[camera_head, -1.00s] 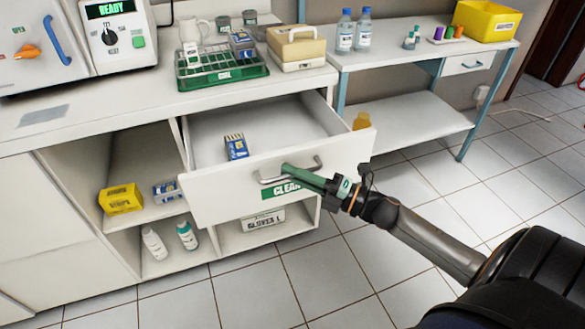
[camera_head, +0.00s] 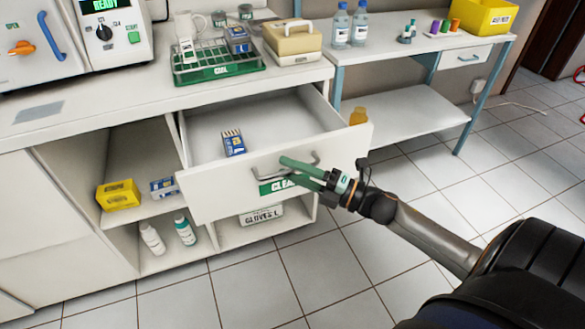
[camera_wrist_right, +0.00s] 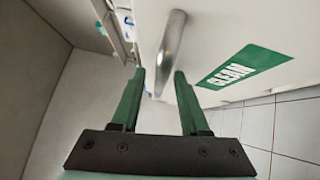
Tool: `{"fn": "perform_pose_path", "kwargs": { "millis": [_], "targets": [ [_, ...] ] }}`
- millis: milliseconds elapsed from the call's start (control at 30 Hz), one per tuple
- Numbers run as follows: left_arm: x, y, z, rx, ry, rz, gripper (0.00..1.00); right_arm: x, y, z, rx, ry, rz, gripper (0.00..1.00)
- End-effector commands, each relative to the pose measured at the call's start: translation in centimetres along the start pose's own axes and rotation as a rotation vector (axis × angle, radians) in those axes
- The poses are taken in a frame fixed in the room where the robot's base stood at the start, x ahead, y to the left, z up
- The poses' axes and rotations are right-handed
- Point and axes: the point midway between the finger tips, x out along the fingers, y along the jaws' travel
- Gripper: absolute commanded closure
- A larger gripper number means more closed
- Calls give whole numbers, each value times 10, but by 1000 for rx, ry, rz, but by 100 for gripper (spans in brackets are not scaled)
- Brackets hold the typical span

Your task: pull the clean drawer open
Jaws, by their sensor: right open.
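The clean drawer (camera_head: 215,192) stands pulled well out of the white cabinet in the head view, with a small blue and white box (camera_head: 233,142) inside. Its metal bar handle (camera_head: 270,175) is on the front, above the green CLEAN label (camera_head: 272,187). My right gripper (camera_head: 282,168) is at the handle with its green fingers parted. In the right wrist view the open fingers (camera_wrist_right: 157,100) lie either side of the lower end of the handle (camera_wrist_right: 171,45), with gaps visible, and the CLEAN label (camera_wrist_right: 234,70) is to the right. My left gripper is not in view.
A green rack (camera_head: 215,67) and a beige case (camera_head: 292,40) stand on the countertop above. Open shelves below hold a yellow box (camera_head: 118,195), bottles (camera_head: 185,230) and a gloves box (camera_head: 262,215).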

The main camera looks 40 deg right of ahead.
Motion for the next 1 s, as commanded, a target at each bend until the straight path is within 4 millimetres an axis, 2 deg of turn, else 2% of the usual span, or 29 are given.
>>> {"fn": "perform_pose_path", "kwargs": {
  "millis": [133, 267, 700, 833, 1000],
  "targets": [
    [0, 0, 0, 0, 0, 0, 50, -4, 0, 0, 1, 0, 0, 55],
    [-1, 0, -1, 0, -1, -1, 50, -20, -1, 0, 3, -1, -2, 55],
    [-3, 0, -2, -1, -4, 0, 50, -106, -1, 0, 1, -2, -4, 55],
    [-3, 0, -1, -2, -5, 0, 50, -119, 0, 0, 0, -2, -2, 55],
    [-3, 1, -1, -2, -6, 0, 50, -125, 0, 0, 0, 0, 0, 55]
  ]
}}
